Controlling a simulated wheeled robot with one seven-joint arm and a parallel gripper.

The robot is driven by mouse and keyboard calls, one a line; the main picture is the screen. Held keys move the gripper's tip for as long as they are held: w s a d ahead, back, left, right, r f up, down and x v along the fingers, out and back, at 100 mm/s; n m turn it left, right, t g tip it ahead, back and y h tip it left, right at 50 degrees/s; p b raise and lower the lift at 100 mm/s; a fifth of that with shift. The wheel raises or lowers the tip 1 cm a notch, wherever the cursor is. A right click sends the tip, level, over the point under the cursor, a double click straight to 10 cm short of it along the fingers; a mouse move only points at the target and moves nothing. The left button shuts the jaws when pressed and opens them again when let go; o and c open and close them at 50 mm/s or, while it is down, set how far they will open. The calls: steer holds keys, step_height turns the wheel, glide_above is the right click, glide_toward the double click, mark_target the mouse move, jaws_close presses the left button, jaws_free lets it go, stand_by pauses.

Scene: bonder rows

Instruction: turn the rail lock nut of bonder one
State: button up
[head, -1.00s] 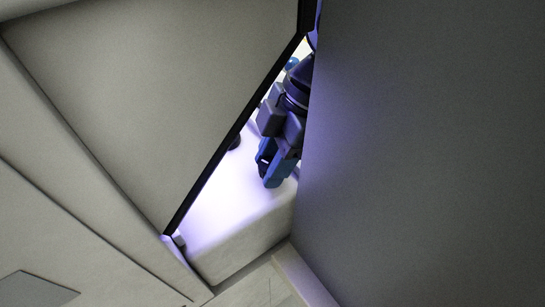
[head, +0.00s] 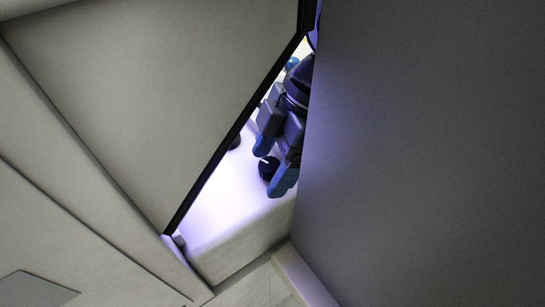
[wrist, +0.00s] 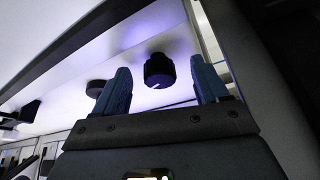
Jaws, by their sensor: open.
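A black ribbed knob with a white mark (wrist: 159,70), which I take for the rail lock nut, stands on a white surface. In the wrist view it shows between and beyond the two blue fingers of my gripper (wrist: 160,65), with a gap on each side. In the head view my gripper (head: 273,164) shows in the narrow opening, its fingers spread on either side of the nut (head: 267,169). The gripper is open and holds nothing. I cannot tell how deep the fingers reach around the nut. No label shows which bonder this is.
A second dark round part (wrist: 96,88) sits left of the nut, partly behind the left finger. A large pale panel with a black edge (head: 160,100) and a dark grey surface (head: 420,150) fill most of the head view, leaving a narrow gap.

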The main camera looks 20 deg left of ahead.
steer(key=shift+r, duration=0.1)
steer(key=shift+p+v, duration=0.9)
steer(key=shift+v, duration=2.5)
